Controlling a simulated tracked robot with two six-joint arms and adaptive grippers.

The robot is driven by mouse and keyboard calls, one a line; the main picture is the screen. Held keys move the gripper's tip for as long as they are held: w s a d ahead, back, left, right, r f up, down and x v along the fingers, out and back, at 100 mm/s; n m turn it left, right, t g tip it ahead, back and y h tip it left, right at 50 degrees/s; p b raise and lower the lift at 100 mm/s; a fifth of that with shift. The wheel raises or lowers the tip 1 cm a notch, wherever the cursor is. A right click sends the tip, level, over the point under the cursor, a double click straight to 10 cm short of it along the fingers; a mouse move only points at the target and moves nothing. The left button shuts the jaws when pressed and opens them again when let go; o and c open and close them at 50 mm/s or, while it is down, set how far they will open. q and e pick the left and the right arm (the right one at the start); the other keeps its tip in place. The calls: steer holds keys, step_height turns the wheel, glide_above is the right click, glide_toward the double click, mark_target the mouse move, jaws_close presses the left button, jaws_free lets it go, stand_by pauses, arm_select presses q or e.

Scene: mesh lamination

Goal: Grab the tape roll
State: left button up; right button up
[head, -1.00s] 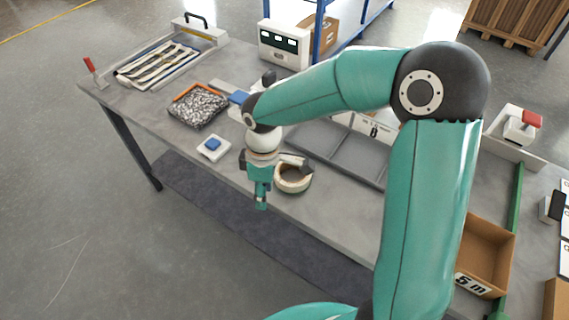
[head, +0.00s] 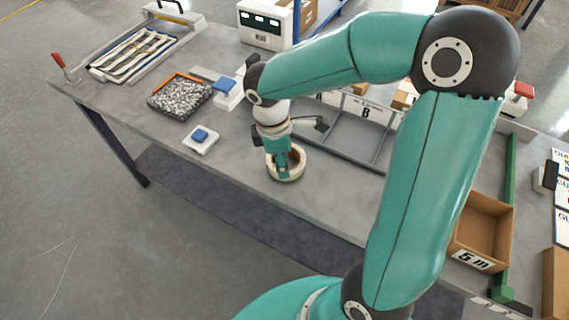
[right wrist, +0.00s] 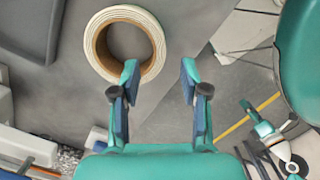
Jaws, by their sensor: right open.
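The tape roll (head: 289,178), a cream ring with a brown core, lies flat near the front edge of the grey table. It also shows at the top of the right wrist view (right wrist: 90,45). My right gripper (head: 284,166) points down over the roll in the head view and hides part of it. In the right wrist view its jaws (right wrist: 160,72) are apart and empty. One finger overlaps the roll's rim there; the other is off to the roll's right. I cannot tell whether the finger touches it.
A grey divided tray (head: 350,140) stands behind the roll. A cardboard box (head: 482,230) is at the right.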

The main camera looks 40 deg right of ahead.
mark_target(296, 173)
steer(key=shift+s+d+f, duration=0.15)
steer(key=shift+f, duration=0.8)
steer(key=shift+s+d+f, duration=0.15)
steer(key=shift+d+f, duration=0.05)
steer(key=shift+f, duration=0.7)
steer(key=shift+s+d+f, duration=0.15)
steer(key=shift+f, duration=0.8)
jaws_close()
